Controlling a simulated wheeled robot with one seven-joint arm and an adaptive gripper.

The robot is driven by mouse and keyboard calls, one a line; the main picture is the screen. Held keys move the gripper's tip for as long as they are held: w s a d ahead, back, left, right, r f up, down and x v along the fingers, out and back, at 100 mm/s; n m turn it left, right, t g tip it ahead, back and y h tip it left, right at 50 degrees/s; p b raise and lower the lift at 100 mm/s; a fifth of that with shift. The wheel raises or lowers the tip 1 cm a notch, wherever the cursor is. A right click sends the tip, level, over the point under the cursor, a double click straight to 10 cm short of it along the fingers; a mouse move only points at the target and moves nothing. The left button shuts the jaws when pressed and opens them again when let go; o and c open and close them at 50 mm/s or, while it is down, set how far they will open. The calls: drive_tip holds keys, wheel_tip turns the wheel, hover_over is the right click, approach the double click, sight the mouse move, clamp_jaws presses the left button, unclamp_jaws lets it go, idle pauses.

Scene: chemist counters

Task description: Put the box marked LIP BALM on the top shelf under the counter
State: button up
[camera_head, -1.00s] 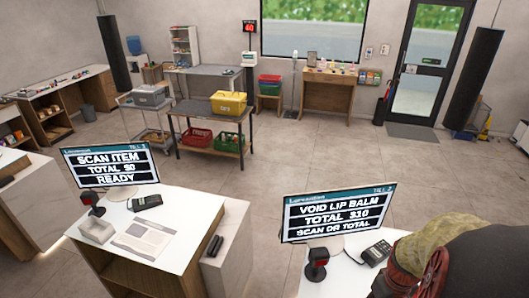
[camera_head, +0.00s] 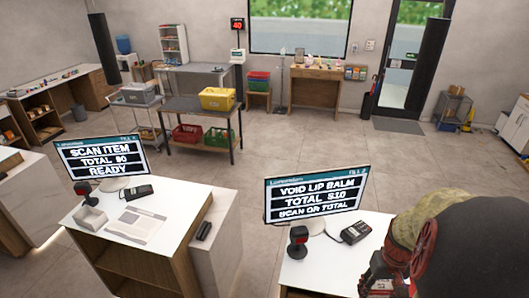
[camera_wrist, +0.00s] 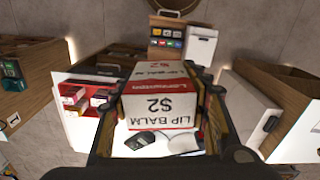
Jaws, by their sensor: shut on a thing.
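The box marked LIP BALM (camera_wrist: 160,108) is white with a red band and a "$2" mark. It fills the middle of the wrist view, its lettering upside down. My gripper (camera_wrist: 160,82) is shut on it, with a dark finger on each side. The box is held above a white counter top. In the head view, my arm covers the right end of the near right counter (camera_head: 330,262), and the held box cannot be made out there.
The right till screen (camera_head: 318,200) reads "VOID LIP BALM, TOTAL $10". A scanner (camera_head: 298,242) and card reader (camera_head: 356,232) stand beside it. The left counter (camera_head: 175,215) has an open front with shelves. Open floor (camera_head: 300,145) lies beyond the counters.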

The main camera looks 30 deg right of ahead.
drive_tip(key=w+a+f+b, duration=0.3)
drive_tip(key=w+f+b, duration=0.65)
drive_tip(key=w, duration=0.25)
drive_tip(key=w+a+f+b, duration=0.2)
drive_tip(key=w+f+b, duration=0.7)
drive_tip(key=w+f, duration=0.3)
drive_tip(key=w+a+f+n+b, duration=0.3)
drive_tip(key=a+f+b, duration=0.5)
drive_tip(key=a+f, duration=0.3)
drive_tip(key=w+a+f+n+b, duration=0.3)
drive_tip(key=w+a+f+b, duration=0.3)
drive_tip(key=a+f, duration=0.6)
drive_tip(key=shift+a+f+b, duration=0.3)
drive_tip(key=shift+f+b, duration=0.1)
drive_tip(key=shift+b, duration=0.75)
